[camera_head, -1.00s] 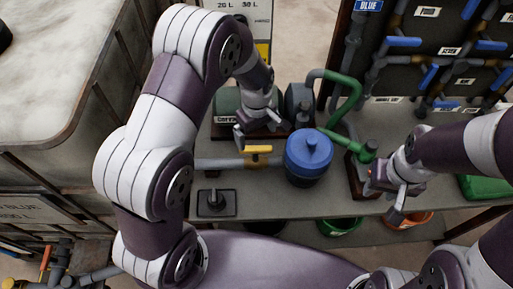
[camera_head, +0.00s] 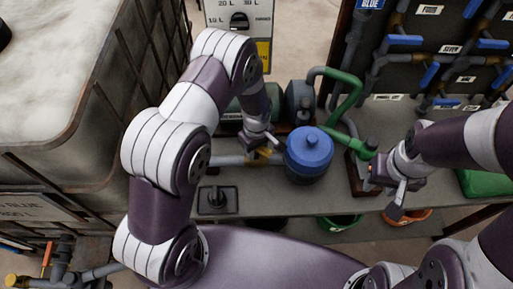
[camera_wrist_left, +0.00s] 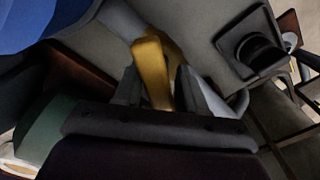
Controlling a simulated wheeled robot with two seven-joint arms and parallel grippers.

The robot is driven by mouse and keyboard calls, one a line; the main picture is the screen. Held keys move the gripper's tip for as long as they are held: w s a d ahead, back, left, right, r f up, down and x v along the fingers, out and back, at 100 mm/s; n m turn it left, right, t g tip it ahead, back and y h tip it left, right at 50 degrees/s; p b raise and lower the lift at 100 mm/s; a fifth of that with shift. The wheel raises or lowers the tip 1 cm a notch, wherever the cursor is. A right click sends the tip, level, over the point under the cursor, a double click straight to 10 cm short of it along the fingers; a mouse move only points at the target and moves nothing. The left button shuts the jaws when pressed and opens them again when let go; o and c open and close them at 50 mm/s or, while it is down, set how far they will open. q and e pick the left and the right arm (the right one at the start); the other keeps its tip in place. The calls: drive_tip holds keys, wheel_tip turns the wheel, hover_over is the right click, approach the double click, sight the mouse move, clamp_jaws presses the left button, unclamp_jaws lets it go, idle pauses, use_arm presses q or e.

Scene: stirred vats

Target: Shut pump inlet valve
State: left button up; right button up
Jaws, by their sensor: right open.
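The pump inlet valve has a yellow handle (camera_head: 264,153) on the grey pipe (camera_head: 228,160), left of the blue-lidded vessel (camera_head: 309,150). My left gripper (camera_head: 259,146) is down at this handle and partly hides it in the head view. In the left wrist view the yellow handle (camera_wrist_left: 152,65) lies between the two dark fingertips of my left gripper (camera_wrist_left: 157,88). The fingers are very close to its sides; whether they press on it I cannot tell. My right gripper (camera_head: 391,184) is open, at the right of the bench, apart from the valve.
A dark square fitting (camera_head: 217,198) sits on the bench (camera_head: 262,208) in front of the pipe; it also shows in the left wrist view (camera_wrist_left: 258,50). A green pump (camera_head: 248,104) stands behind. A caged tank (camera_head: 75,130) stands left. A valve panel (camera_head: 440,60) stands back right.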

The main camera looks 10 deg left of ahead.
use_arm(q)
clamp_jaws()
drive_tip(key=shift+m, duration=0.3)
drive_tip(key=m, duration=0.6)
drive_tip(key=shift+m, duration=1)
drive_tip(key=shift+c, duration=1.7)
unclamp_jaws()
drive_tip(key=m, duration=0.3)
drive_tip(key=shift+m, duration=0.3)
drive_tip(key=o, duration=0.3)
drive_tip(key=m, duration=0.3)
drive_tip(key=o, duration=0.4)
drive_tip(key=shift+m, duration=1.5)
drive_tip(key=shift+o, duration=0.5)
